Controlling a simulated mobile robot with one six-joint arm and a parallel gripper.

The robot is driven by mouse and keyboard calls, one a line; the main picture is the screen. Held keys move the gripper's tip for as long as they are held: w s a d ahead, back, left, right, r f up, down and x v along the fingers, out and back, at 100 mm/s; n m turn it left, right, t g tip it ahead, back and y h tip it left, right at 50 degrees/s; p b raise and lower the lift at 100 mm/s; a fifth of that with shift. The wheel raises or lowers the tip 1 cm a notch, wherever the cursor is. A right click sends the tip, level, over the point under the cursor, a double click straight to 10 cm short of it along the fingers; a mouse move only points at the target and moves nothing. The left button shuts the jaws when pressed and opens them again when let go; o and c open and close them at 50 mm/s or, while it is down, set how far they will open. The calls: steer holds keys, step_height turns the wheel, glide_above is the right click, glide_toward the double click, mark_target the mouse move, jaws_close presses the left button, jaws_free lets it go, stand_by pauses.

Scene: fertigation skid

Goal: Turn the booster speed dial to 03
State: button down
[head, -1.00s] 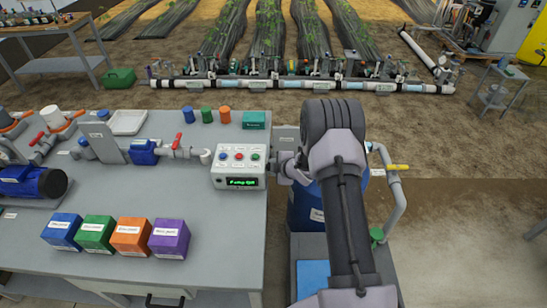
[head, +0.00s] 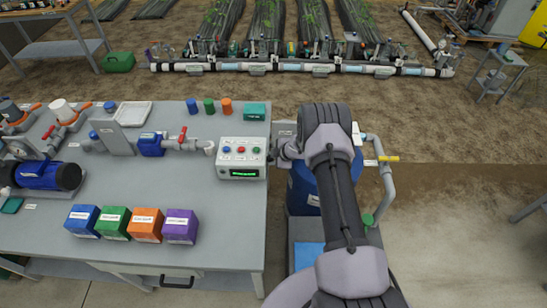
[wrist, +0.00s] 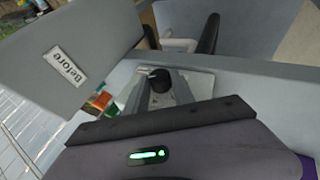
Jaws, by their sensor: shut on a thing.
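The booster speed dial seems to be the dark round knob (wrist: 160,82) on a small light plate in the wrist view. Any number on it is not readable. My gripper (head: 282,154) is at the right side of the grey control box (head: 241,158), beside an upright grey panel (head: 284,130). It is shut on what appears to be the dial; the fingertips are hard to make out. The dial is hidden in the head view. The control box has coloured buttons and a green-lit display (head: 243,173), too small to read.
A grey panel labelled "Before" (wrist: 75,60) stands close in the wrist view. On the bench, several coloured boxes (head: 146,224) stand in front and a blue valve with piping (head: 152,145) is at left. A blue drum (head: 305,190) and pipe (head: 385,175) stand close right.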

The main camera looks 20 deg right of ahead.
steer(key=c, duration=1.1)
jaws_free()
steer(key=shift+a, duration=0.1)
steer(key=shift+o, duration=0.2)
steer(key=shift+r, duration=0.1)
steer(key=p+v, duration=0.2)
steer(key=v, duration=1.5)
steer(key=shift+s+p, duration=0.2)
steer(key=shift+p, duration=0.1)
